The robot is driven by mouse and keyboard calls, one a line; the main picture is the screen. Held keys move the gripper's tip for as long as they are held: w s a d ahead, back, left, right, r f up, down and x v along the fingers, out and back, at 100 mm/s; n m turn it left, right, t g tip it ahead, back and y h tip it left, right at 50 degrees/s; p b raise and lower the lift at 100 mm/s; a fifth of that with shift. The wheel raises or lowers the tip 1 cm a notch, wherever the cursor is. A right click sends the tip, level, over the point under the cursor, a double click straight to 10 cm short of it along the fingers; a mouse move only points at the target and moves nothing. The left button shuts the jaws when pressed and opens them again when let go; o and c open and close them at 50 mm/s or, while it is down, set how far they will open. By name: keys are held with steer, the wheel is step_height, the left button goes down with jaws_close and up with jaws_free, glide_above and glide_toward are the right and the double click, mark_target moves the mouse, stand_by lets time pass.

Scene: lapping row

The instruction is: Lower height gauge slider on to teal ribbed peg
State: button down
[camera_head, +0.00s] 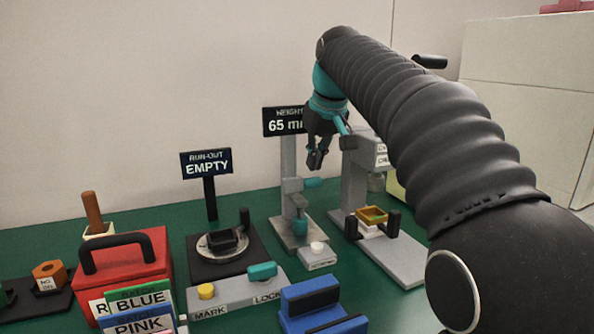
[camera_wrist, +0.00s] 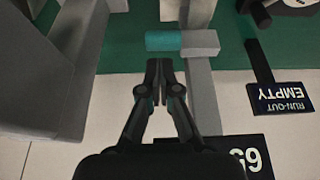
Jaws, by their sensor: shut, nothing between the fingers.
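The height gauge has a grey upright column (camera_head: 288,160) with a grey slider block (camera_head: 291,186) and a teal handle (camera_head: 313,182) sticking out to the right. My gripper (camera_head: 314,166) is shut and empty, pointing down just above the handle. In the wrist view the shut fingertips (camera_wrist: 159,66) are close to the teal handle (camera_wrist: 162,41), beside the slider block (camera_wrist: 200,43). The peg is not clearly visible there.
The height display (camera_head: 284,122) reads 65 mm behind the gauge. A grey press-like stand (camera_head: 357,180) is close on the right. The run-out fixture (camera_head: 190,268), with a sign reading EMPTY (camera_head: 206,164), is on the left. A white button box (camera_head: 318,258) sits in front.

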mark_target(314, 179)
steer(key=shift+f+b, duration=0.7)
steer(key=shift+f, duration=0.35)
stand_by(1.3)
steer(key=shift+r+p, duration=1.65)
steer(key=shift+r, duration=0.05)
steer(key=shift+r+p, duration=0.65)
steer(key=shift+r, duration=0.7)
